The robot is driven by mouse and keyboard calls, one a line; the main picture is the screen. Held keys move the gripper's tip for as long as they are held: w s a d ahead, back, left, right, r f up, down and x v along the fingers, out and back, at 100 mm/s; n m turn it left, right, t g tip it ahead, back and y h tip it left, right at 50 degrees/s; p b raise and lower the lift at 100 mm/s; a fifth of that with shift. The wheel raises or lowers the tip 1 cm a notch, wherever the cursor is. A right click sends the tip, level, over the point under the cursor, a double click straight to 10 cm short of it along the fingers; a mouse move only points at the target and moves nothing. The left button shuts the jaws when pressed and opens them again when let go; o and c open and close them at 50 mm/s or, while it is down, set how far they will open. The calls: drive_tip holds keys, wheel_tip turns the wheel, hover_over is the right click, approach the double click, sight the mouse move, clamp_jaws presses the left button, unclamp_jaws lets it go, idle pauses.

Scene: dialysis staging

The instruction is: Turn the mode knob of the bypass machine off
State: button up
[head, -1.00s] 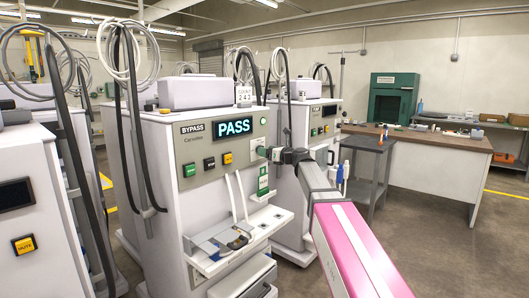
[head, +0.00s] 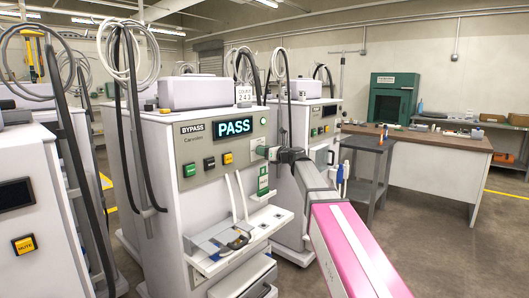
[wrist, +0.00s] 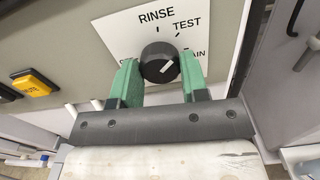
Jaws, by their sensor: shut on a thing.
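The bypass machine (head: 165,180) stands in the middle of the head view, with a lit PASS display (head: 235,127). In the wrist view its black round mode knob (wrist: 157,58) sits on a white dial plate (wrist: 205,25) marked RINSE, TEST and a word ending in AIN. Another label at lower left is mostly hidden. The knob's white pointer mark slants toward the upper right, between TEST and the AIN word. My gripper (wrist: 159,70) has its green fingers on both sides of the knob and is shut on it.
Green, black and yellow buttons (head: 209,164) sit left of the knob; the yellow MUTE button (wrist: 26,82) shows in the wrist view. A shelf with tubing (head: 238,238) juts out below. Another machine (head: 320,140) stands close behind at right. A grey cart (head: 365,165) stands beyond my arm.

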drive_tip(key=n, duration=2.7)
drive_tip(key=shift+s+f+n, duration=0.1)
drive_tip(key=shift+f+n, duration=0.05)
drive_tip(key=shift+n, duration=0.15)
idle(0.4)
drive_tip(key=o, duration=0.9)
drive_tip(key=shift+o, duration=0.2)
drive_tip(key=v, duration=1)
drive_tip(key=shift+s+d, duration=0.3)
